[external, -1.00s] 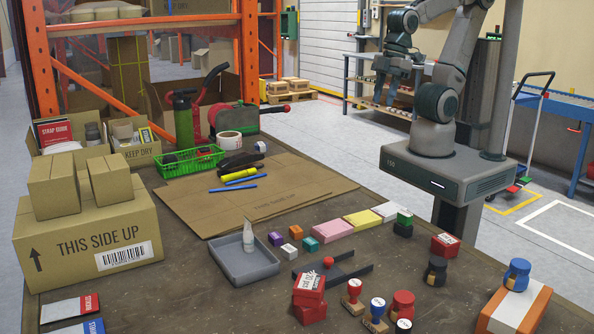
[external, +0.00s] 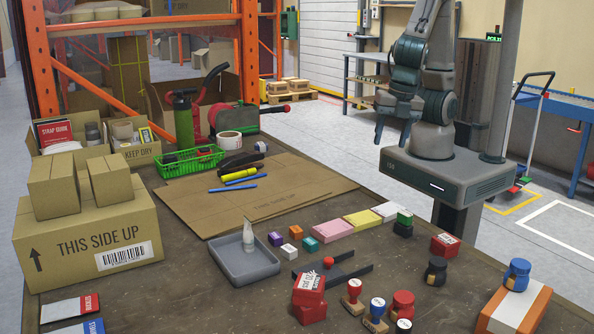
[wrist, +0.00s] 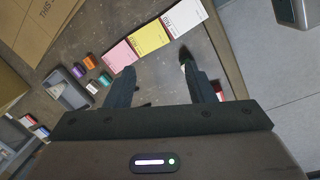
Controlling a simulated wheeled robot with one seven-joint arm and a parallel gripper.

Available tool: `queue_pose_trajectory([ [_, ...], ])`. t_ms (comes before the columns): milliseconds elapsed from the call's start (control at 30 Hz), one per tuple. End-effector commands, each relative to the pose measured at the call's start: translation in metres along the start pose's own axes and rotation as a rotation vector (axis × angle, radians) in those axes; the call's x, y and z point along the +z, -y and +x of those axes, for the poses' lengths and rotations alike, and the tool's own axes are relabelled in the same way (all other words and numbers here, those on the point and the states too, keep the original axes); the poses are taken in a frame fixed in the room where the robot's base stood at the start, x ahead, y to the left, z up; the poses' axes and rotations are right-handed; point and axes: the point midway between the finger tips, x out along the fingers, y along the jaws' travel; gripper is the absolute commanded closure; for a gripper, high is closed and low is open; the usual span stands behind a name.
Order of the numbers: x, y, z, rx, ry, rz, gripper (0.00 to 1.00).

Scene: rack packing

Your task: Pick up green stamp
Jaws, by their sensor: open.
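A small block with a green top and black base (external: 404,222), likely the green stamp, stands on the brown table at the right end of the row of colored pads. My gripper (external: 393,128) is open and empty, pointing down in the air beyond the table's far edge in the external view. Its two fingers (wrist: 158,72) are apart in the wrist view.
Pink, yellow (external: 363,224) and white pads lie in a row. A grey tray (external: 262,262) with a white bottle is at the left. Red boxes (external: 309,298), handled stamps (external: 375,312) and ink bottles (external: 436,272) stand nearer the front. Flat cardboard (external: 235,200) lies behind.

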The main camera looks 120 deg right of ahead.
Motion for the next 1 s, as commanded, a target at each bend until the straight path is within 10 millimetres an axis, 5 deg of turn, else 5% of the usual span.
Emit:
queue_pose_trajectory([
  [100, -0.04, 0.016, 0.023, -0.027, 0.023, -0.235, 0.51],
  [333, -0.085, 0.042, 0.049, -0.061, 0.033, -0.522, 0.51],
  [533, -0.093, 0.05, 0.065, -0.069, 0.034, -0.582, 0.51],
  [800, -0.089, 0.053, 0.117, -0.07, 0.035, -0.579, 0.51],
  [1000, -0.088, 0.053, 0.138, -0.067, 0.033, -0.576, 0.51],
])
